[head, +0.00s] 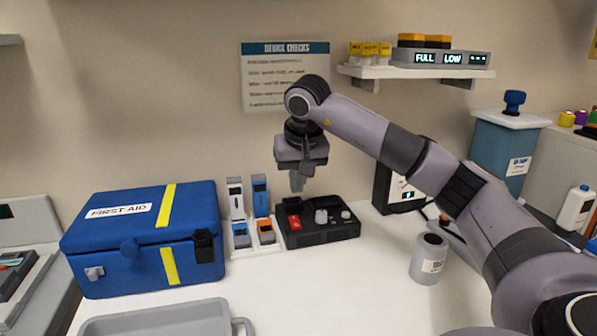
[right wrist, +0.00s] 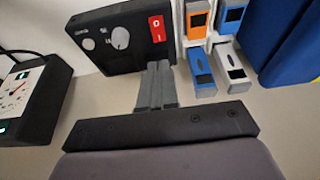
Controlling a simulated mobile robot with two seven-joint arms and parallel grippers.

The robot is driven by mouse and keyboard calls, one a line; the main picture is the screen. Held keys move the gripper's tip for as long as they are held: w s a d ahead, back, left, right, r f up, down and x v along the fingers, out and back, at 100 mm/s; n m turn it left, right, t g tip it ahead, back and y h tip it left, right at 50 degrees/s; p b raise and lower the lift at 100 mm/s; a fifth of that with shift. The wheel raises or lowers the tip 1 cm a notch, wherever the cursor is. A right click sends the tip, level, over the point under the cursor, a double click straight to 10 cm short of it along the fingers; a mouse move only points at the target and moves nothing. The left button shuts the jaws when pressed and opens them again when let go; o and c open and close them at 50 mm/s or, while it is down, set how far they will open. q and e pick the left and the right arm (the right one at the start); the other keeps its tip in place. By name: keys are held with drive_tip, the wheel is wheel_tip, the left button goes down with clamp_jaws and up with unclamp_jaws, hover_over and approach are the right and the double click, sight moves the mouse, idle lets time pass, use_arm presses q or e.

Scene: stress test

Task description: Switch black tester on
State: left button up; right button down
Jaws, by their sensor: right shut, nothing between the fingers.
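The black tester (head: 335,232) lies on the white counter, right of the blue first aid box. Its top has a red rocker switch (head: 294,222) and two grey knobs. In the right wrist view the tester (right wrist: 105,55) shows its red switch (right wrist: 156,28), with white marks at both ends; which end is pressed in I cannot tell. My right gripper (head: 297,186) is shut and empty, pointing down above the tester's switch side. In the right wrist view its fingertips (right wrist: 157,66) overlap the tester's edge, just below the switch; contact cannot be told. My left gripper is out of view.
Slim white-and-blue devices (head: 249,210) stand close left of the tester. The blue first aid box (head: 140,245) is further left. A black-framed meter (head: 397,190) and a grey labelled jar (head: 429,260) are to the right. The counter before the tester is clear.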

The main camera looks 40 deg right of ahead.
sight(294, 218)
drive_tip(key=x, duration=0.8)
drive_tip(key=shift+s+a+f, duration=0.2)
drive_tip(key=shift+s+f, duration=0.1)
